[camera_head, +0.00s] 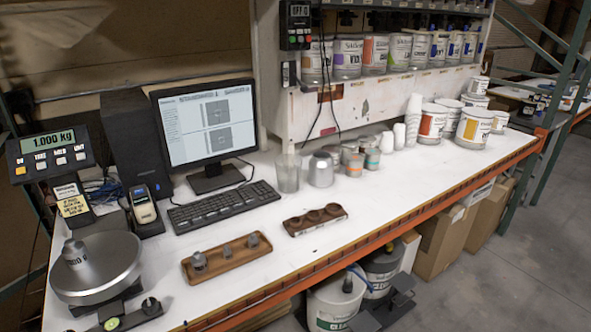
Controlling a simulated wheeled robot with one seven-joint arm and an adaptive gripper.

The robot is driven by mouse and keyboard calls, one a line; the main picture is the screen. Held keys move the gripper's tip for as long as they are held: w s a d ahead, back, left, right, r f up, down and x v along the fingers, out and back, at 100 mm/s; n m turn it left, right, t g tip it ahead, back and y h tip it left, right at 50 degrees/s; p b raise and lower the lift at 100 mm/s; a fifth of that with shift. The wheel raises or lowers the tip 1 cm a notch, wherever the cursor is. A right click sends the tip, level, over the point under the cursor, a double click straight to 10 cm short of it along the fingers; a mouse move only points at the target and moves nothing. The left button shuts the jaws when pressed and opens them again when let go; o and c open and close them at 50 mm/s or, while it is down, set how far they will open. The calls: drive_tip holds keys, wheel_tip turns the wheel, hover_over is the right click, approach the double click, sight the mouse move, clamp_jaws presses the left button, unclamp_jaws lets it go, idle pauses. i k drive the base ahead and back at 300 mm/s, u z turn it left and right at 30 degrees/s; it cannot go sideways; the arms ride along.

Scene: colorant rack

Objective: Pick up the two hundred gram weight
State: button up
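Three grey metal weights stand in a row on a wooden tray (232,272) on the white table: a left weight (198,261), a smaller middle weight (227,251) and a right weight (253,241). Their markings are too small to read, so I cannot tell which is two hundred grams. Another grey weight (75,254) stands on the round scale pan (108,281); the display (48,141) reads 1.000 kg. Dark grey parts at the bottom edge, right of centre, may be my gripper (386,302); they are apart from the weights, and their opening is unclear.
A dark wooden holder (316,220) with round hollows lies right of the tray. Behind are a keyboard (222,206), a monitor (206,125) and several cups and cans. Buckets (335,303) stand below the table's orange front edge (420,225). The table's front right is clear.

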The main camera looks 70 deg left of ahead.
sight(253, 241)
drive_tip(key=u, duration=0.05)
drive_tip(key=i, duration=0.4)
drive_tip(key=u, duration=2.25)
